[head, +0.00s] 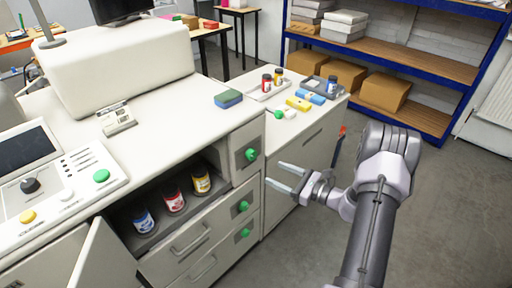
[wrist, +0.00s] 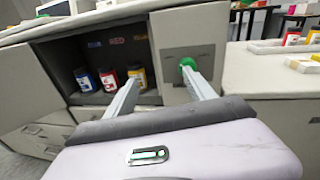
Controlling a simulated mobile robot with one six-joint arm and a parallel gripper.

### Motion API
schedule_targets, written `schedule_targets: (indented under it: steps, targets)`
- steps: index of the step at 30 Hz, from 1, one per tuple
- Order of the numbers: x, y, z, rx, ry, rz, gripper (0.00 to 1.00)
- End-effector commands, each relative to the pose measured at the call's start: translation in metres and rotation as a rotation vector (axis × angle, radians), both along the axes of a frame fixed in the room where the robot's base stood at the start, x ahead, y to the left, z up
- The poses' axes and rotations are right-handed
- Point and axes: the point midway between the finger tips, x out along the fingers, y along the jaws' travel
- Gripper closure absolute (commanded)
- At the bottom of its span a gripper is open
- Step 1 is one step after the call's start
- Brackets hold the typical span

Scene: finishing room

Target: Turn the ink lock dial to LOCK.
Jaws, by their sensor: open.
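A green dial (head: 251,154) sits on a grey square plate on the cabinet front, right of the open ink compartment (head: 150,238). I take it as the ink lock dial; its markings are too small to read. It also shows in the wrist view (wrist: 187,63), just beyond the right fingertip. My gripper (head: 275,174) is open and empty, in front of the cabinet and to the right of the dial. In the wrist view the gripper (wrist: 162,77) has its fingers pointing toward the cabinet, spread apart. I see no contact with the dial.
Blue, red and yellow ink jars (head: 201,181) stand in the compartment. Two more green knobs (head: 243,206) are on the drawers below. An open cabinet door (head: 105,258) sticks out at lower left. The floor to the right (head: 450,190) is clear.

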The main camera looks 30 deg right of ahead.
Motion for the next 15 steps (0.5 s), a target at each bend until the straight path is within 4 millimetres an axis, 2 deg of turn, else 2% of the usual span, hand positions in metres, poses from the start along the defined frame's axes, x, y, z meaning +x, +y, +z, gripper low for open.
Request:
schedule_targets:
  steps: [1, 2, 5, 8, 15]
  targets:
    - [-0.005, -0.019, -0.019, 0.046, 0.002, -0.073, 0.37]
    - [-0.007, -0.029, -0.027, 0.067, -0.002, -0.112, 0.37]
    - [-0.01, -0.045, -0.042, 0.101, -0.006, -0.178, 0.37]
    - [0.003, -0.041, -0.045, 0.102, -0.007, -0.181, 0.37]
    - [0.068, -0.014, -0.047, 0.101, -0.006, -0.175, 0.37]
